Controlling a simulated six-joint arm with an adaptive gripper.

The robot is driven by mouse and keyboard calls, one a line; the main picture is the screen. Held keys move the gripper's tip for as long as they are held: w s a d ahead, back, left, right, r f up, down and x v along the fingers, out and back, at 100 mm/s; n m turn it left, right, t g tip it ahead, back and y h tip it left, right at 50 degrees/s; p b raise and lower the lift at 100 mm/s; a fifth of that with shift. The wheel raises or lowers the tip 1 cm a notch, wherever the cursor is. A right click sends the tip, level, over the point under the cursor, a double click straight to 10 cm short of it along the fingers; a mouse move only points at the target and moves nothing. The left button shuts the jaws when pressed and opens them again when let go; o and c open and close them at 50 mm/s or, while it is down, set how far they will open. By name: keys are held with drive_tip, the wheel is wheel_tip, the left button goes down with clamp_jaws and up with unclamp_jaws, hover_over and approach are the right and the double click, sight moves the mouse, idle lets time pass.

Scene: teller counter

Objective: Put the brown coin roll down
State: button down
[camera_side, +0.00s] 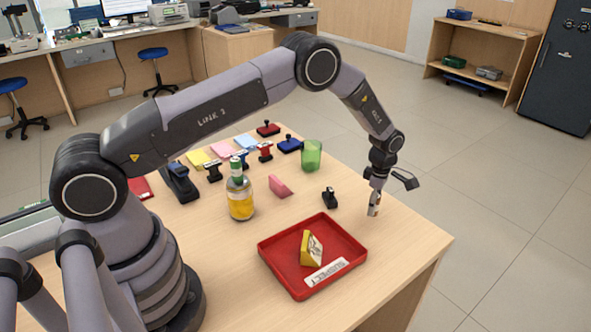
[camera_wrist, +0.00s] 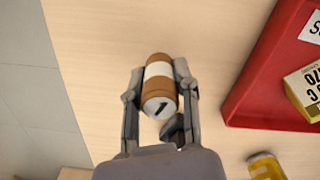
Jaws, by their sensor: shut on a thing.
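The brown coin roll (camera_wrist: 158,62) has a white band and a dark mark on its pale near end. In the wrist view it sits between the two fingers of my gripper (camera_wrist: 160,85), which is shut on it. In the side view my gripper (camera_side: 375,198) points down over the right part of the wooden counter (camera_side: 405,238), right of the red tray. The roll shows there only as a small pale and brown shape (camera_side: 373,210) at the fingertips, close to the counter top. I cannot tell whether it touches the counter.
The red tray (camera_side: 268,266) holds a yellow block (camera_side: 308,248) and a white label (camera_side: 326,272). A small black stamp (camera_side: 329,198) stands left of my gripper. A bottle (camera_side: 240,200), a pink piece (camera_side: 280,187) and a green cup (camera_side: 311,156) stand farther left. Bare counter surrounds my gripper.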

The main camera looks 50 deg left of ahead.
drive_tip(key=shift+f, duration=0.95)
drive_tip(key=shift+f, duration=0.1)
drive_tip(key=c, duration=0.8)
unclamp_jaws()
drive_tip(key=shift+c, duration=0.2)
